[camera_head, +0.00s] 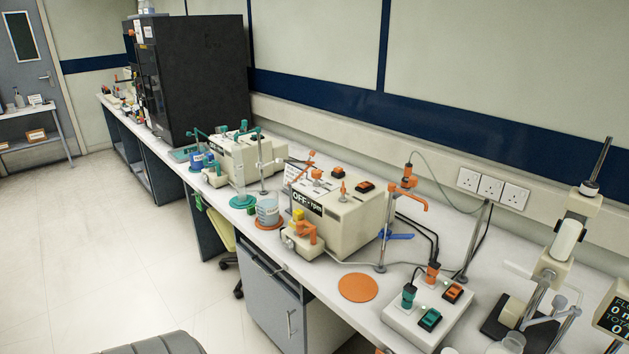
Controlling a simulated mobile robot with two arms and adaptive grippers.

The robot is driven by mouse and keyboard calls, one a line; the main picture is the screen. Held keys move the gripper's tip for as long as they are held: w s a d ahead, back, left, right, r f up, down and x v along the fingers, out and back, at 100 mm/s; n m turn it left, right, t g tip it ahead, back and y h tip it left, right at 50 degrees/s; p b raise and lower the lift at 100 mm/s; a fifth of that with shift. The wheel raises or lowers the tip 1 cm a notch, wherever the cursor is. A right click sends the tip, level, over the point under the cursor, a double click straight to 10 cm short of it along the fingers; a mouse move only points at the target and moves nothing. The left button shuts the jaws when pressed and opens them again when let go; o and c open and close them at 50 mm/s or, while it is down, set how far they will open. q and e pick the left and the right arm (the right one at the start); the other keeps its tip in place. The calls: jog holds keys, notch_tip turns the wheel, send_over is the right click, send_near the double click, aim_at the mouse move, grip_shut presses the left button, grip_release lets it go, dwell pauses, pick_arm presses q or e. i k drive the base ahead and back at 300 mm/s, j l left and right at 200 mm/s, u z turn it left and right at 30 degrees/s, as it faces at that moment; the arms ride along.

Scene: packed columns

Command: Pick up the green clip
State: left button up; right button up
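No part is plainly recognisable as the green clip. Small teal-green clamp-like parts (243,127) sit on a stand by the cream apparatus (236,155) at the middle left of the bench. A small bright green piece (199,202) shows at the bench's front edge, too small to identify. A green plug (408,297) stands in the white socket box (432,312), with a green switch (430,319) beside it. Neither of my grippers is in view.
The long white bench (345,311) runs along the wall. It carries an OFF-rpm apparatus (345,222), a beaker (268,210), an orange disc (358,287), an upright metal rod (386,235) and cables. A tall black cabinet (205,75) stands farther back. The floor (90,260) at left is clear.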

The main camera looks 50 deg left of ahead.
aim_at(250, 210)
jog(key=u, duration=2.1)
jog(key=i+j+z, duration=0.1)
jog(key=i+j, duration=0.45)
